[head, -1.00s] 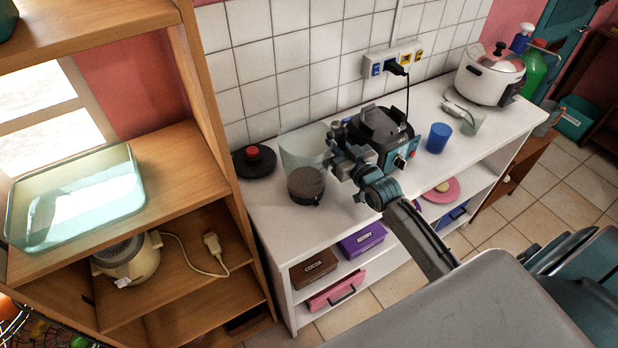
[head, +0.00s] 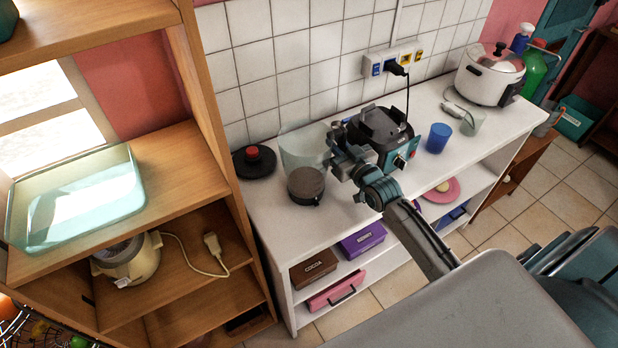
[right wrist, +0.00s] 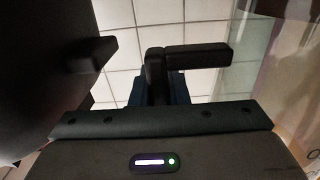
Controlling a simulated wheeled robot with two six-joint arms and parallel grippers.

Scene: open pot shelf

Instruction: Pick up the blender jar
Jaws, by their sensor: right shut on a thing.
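The blender jar (head: 297,146) is a clear, see-through vessel over the left part of the white counter, left of the black blender base (head: 384,128). Its clear wall also shows at the right of the right wrist view (right wrist: 262,60). My right gripper (head: 340,160) is at the jar's right side, shut on it, apparently at the dark handle (right wrist: 157,75). The exact contact is hard to see. A dark round piece (head: 306,184) overlaps the jar's lower end, so I cannot tell whether the jar touches the counter. My left gripper is out of view.
A black lid with a red knob (head: 254,160) lies left of the jar. A blue cup (head: 438,137) and a rice cooker (head: 490,75) stand to the right. A wooden shelf (head: 205,110) rises close on the left. The front strip of the counter is clear.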

